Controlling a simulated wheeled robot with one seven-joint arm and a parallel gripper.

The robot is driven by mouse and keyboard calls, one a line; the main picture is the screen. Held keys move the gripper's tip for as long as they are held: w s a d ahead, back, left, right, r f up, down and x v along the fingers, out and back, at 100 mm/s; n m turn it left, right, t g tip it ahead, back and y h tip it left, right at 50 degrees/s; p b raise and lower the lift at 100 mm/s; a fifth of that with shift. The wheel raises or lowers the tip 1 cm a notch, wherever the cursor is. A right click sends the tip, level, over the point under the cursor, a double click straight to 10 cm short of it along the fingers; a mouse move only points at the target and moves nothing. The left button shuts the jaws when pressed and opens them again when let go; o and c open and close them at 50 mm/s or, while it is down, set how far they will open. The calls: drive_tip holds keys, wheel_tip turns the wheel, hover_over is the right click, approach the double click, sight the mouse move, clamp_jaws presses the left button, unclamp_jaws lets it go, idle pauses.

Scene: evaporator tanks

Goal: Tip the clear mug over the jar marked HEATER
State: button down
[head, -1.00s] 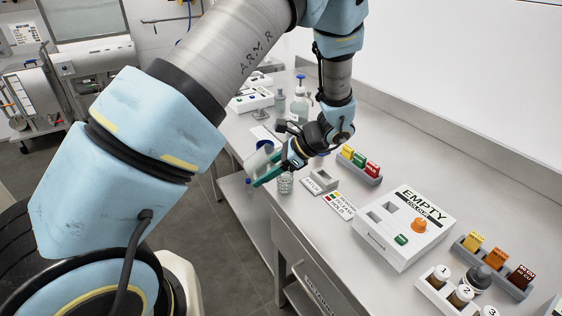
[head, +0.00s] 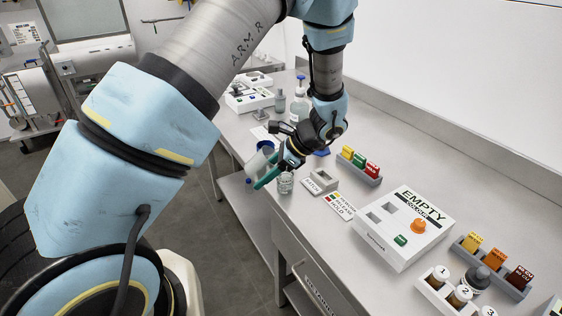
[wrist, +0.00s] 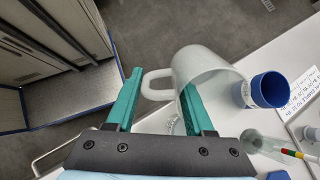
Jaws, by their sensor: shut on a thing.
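My gripper (wrist: 158,90) has green fingers and is shut on the pale, see-through mug (wrist: 205,70) by its handle. The mug is tilted, with its mouth toward the right in the wrist view. In the head view the mug (head: 257,160) is held by the gripper (head: 266,179) above the bench's front edge. A small clear jar (head: 285,184) stands on the bench just below and right of the fingers. In the wrist view a glass rim (wrist: 178,126) shows partly behind a finger. No HEATER marking can be read on it, and I cannot see liquid leaving the mug.
A blue cup (wrist: 268,90) and a glass vessel with a coloured stick (wrist: 262,141) stand near the mug. A white EMPTY box (head: 405,228), a grey rack with coloured blocks (head: 360,168) and a tray of numbered bottles (head: 450,290) are farther right on the bench.

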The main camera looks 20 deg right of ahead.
drive_tip(key=shift+s+d+f+g+h+p, duration=0.1)
drive_tip(key=shift+d+f+g+h+p, duration=0.2)
drive_tip(key=shift+h, duration=0.55)
drive_tip(key=shift+s+d+f+g+h+p, duration=0.15)
drive_tip(key=shift+f+g+h, duration=0.25)
drive_tip(key=shift+h, duration=0.5)
drive_tip(key=shift+w+d+f+g+h+p, duration=0.1)
drive_tip(key=shift+f+g+h+p, duration=0.2)
drive_tip(key=shift+h, duration=0.55)
drive_tip(key=shift+a+r, duration=0.1)
drive_tip(key=shift+a, duration=0.05)
drive_tip(key=shift+w+a+r+g+h, duration=0.2)
drive_tip(key=shift+a+r+h, duration=0.25)
drive_tip(key=shift+r, duration=0.35)
drive_tip(key=shift+w+a+r+g+h, duration=0.2)
drive_tip(key=shift+a+r+h, duration=0.25)
drive_tip(key=shift+r, duration=0.4)
drive_tip(key=shift+w+a+r+g+h, duration=0.1)
drive_tip(key=shift+a+r+g+h, duration=0.1)
drive_tip(key=shift+a+r+h, duration=0.45)
drive_tip(key=shift+d+r+y, duration=0.1)
drive_tip(key=shift+d+y, duration=0.15)
